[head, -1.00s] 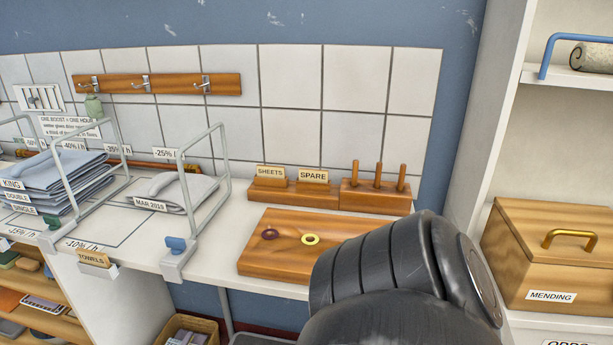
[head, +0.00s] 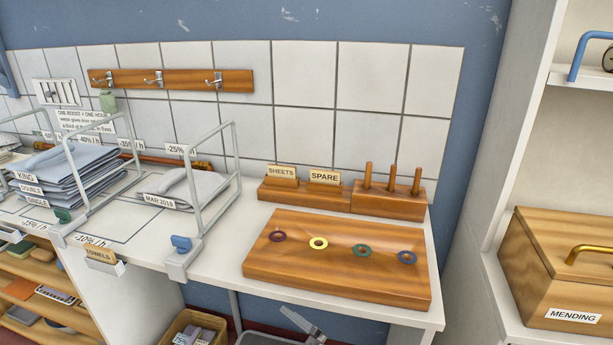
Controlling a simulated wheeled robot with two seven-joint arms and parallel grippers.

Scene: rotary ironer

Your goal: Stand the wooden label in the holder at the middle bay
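Small wooden labels stand in the scene. One reading TOWELS (head: 100,254) stands in a white holder (head: 107,268) on the counter's front edge, between two wire dividers. Labels reading SHEETS (head: 281,172) and SPARE (head: 325,177) stand side by side in a wooden block (head: 302,193) at the back of the counter.
Wire dividers (head: 236,165) with clamps, one with a blue block (head: 181,243), separate the bays. Folded linen (head: 185,188) lies between them. A wooden board (head: 335,270) holds several coloured rings. A pegged block (head: 390,203) stands behind it. A MENDING box (head: 560,270) is at right.

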